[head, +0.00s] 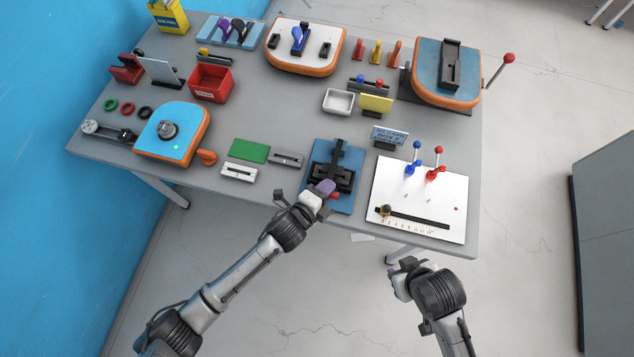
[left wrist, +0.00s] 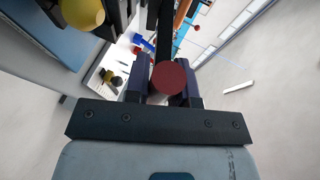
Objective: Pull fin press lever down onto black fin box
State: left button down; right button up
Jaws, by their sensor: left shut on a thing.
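The fin press is a black mechanism (head: 346,177) on a blue base (head: 318,152) at the table's front edge. Its black lever shows in the left wrist view (left wrist: 165,32), ending in a red knob (left wrist: 168,77). My left gripper (head: 328,190) is at the front of the press, shut on the lever at this knob; its dark fingers (left wrist: 163,90) lie on either side. The red knob also shows in the head view (head: 336,195). The black fin box cannot be told apart clearly from the press's black parts. My right gripper (head: 402,275) hangs off the table's front, its fingers unclear.
A white panel (head: 430,190) with blue and red levers stands right of the press. Grey and white small bars (head: 287,159) and a green block (head: 248,150) lie left. An orange-edged blue board (head: 430,60) with another red-knobbed lever (head: 508,58) is at the back right.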

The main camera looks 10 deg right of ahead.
pick_arm(q)
jog(key=shift+m+t+h, duration=0.3)
jog(key=shift+t+h, duration=0.4)
jog(key=f+b, duration=0.3)
jog(key=f, duration=0.1)
jog(key=shift+s+a+f, duration=0.1)
jog(key=shift+s+a, duration=0.05)
jog(key=shift+s, duration=0.2)
jog(key=shift+a+f+b, duration=0.1)
jog(key=shift+f+b, duration=0.6)
jog(key=shift+b, duration=0.2)
jog(key=shift+f, duration=0.35)
pick_arm(e)
notch_tip(320, 180, down, 7)
jog(key=shift+a, duration=0.25)
pick_arm(q)
jog(key=shift+f, duration=0.1)
pick_arm(e)
jog(key=shift+d, duration=0.1)
pick_arm(q)
jog(key=c, duration=1)
grip_release()
pick_arm(e)
jog(key=shift+d+r, duration=0.1)
